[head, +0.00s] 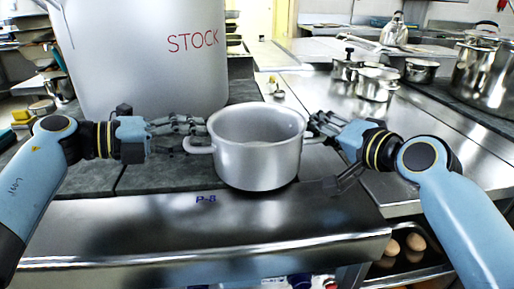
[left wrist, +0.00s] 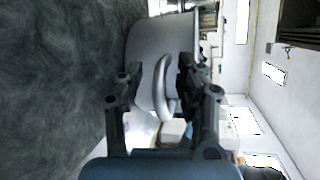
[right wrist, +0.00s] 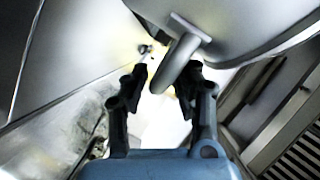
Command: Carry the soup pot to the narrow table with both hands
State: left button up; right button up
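The soup pot (head: 256,160) is a silver pot with two side handles. It stands upright on the dark counter, close to the steel front edge. My left gripper (head: 204,126) is at its left handle (head: 197,148). In the left wrist view the handle (left wrist: 165,92) lies between the parted fingers (left wrist: 160,82). My right gripper (head: 312,124) is at the right handle, mostly hidden in the head view. In the right wrist view that handle (right wrist: 180,62) reaches between the open fingertips (right wrist: 160,85). I cannot single out the narrow table.
A huge pot marked STOCK (head: 150,60) stands just behind on the left. Steel pots (head: 376,84) and a kettle (head: 394,30) stand on the steel counter at the right. Eggs (head: 415,242) lie below the front edge at the right.

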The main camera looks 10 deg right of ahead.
pick_arm(q)
jog(key=c, duration=0.4)
pick_arm(e)
jog(key=c, duration=0.4)
pick_arm(q)
grip_shut()
pick_arm(e)
grip_shut()
pick_arm(q)
jog(key=shift+f, duration=0.1)
